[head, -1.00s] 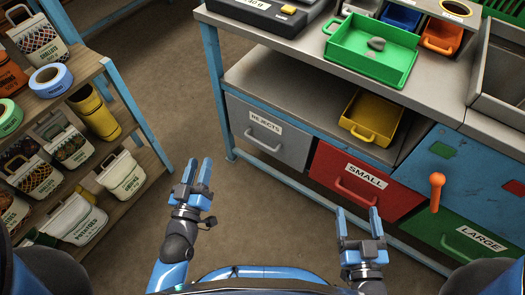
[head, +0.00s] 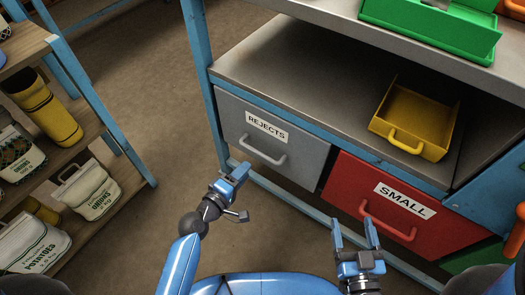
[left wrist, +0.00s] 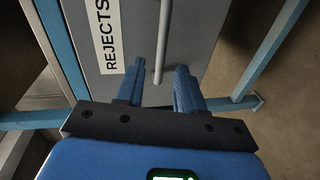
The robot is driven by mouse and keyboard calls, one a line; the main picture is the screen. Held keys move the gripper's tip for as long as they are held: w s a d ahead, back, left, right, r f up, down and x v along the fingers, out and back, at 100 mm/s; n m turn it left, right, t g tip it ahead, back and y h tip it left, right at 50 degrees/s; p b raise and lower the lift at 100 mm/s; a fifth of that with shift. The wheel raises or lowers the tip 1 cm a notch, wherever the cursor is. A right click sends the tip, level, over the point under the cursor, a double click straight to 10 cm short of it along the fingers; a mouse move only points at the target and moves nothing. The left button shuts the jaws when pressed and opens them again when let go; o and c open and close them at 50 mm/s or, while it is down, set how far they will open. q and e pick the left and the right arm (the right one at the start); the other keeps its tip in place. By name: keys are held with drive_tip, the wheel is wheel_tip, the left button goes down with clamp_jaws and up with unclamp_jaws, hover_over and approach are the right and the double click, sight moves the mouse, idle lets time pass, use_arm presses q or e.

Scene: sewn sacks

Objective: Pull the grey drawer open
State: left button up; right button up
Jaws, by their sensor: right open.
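The grey drawer (head: 229,120) labelled REJECTS sits shut in the workbench, left of the red drawer. Its bar handle (head: 262,153) shows below the label. My left gripper (head: 240,172) is just left of and below the handle in the head view. In the left wrist view the two blue fingers (left wrist: 160,70) are apart, with the handle (left wrist: 163,38) showing between them against the grey front (left wrist: 195,35). I cannot tell whether they touch it. My right gripper (head: 355,235) is open and empty in front of the red drawer.
The red drawer (head: 347,180) labelled SMALL is shut. A yellow tray (head: 440,148) stands on the shelf above it, and a green tray (head: 470,38) on the bench top. A rack with sacks (head: 90,190) stands at left. The floor (head: 150,75) between is clear.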

sight(265, 155)
use_arm(q)
drive_tip(key=shift+n, duration=0.3)
drive_tip(key=shift+s+d+b+x, duration=0.2)
drive_tip(key=shift+b+x, duration=0.2)
drive_tip(key=shift+x, duration=1.35)
drive_tip(key=shift+s+d+b+x, duration=0.15)
drive_tip(key=shift+b+x, duration=0.25)
drive_tip(key=shift+x, duration=1.3)
drive_tip(key=shift+s+d+b+x, duration=0.1)
drive_tip(key=shift+d+b+x, duration=0.25)
drive_tip(key=shift+x, duration=1.4)
drive_tip(key=shift+a+f, duration=0.1)
drive_tip(key=shift+a, duration=0.05)
drive_tip(key=shift+c, duration=0.5)
clamp_jaws()
